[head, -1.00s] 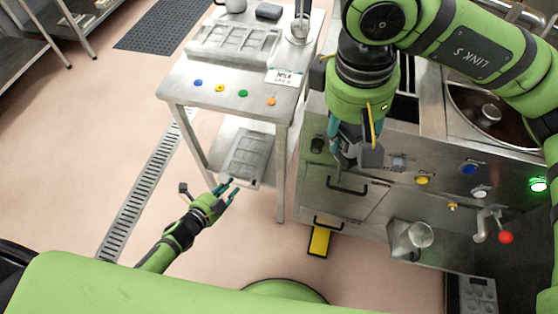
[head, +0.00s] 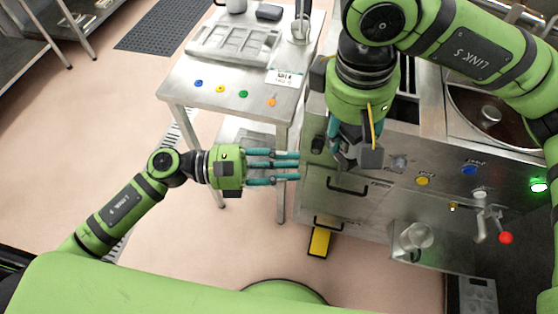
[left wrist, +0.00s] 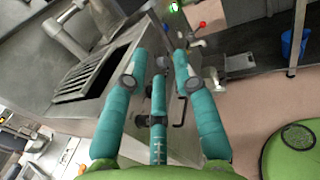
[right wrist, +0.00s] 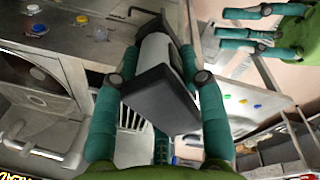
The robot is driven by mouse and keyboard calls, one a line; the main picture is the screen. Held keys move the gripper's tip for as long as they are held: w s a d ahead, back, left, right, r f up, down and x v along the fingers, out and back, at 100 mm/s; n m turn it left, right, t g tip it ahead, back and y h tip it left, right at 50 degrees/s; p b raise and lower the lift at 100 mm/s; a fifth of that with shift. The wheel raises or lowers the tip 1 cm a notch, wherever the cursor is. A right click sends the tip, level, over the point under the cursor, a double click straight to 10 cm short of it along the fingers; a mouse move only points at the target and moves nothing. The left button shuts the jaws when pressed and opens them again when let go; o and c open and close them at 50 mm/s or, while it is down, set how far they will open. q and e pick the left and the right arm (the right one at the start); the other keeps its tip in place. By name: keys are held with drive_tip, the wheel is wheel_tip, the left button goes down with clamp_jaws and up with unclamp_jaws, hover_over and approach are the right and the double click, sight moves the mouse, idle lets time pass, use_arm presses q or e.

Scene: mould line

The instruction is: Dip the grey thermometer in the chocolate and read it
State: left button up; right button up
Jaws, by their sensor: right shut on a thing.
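My right gripper (head: 358,150) is shut on a dark grey boxy thing (head: 371,157), seemingly the grey thermometer, in front of the steel machine. In the right wrist view the thermometer (right wrist: 162,98) sits between the fingers, with a pale face on one side; no reading is legible. The brown chocolate (head: 478,103) lies in a round tank at the right of the machine, apart from the thermometer. My left gripper (head: 297,167) is open and empty, its fingers pointing right towards the machine's front. In the left wrist view its fingers (left wrist: 160,62) are spread with nothing between them.
A steel table (head: 185,88) with a mould (head: 235,43), coloured dots and a small label card (head: 286,77) stands left of the machine. The machine front has coloured buttons, a red-knobbed lever (head: 505,237) and drawer handles. A yellow pedal (head: 319,241) is below.

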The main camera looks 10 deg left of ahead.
use_arm(q)
drive_tip(key=d, duration=0.3)
drive_tip(key=w+d, duration=0.1)
drive_tip(key=d, duration=0.3)
drive_tip(key=w+d, duration=0.1)
drive_tip(key=d, duration=0.3)
drive_tip(key=shift+w, duration=0.1)
drive_tip(key=shift+a, duration=0.1)
clamp_jaws()
use_arm(e)
drive_tip(key=o, duration=1.3)
drive_tip(key=shift+c, duration=0.2)
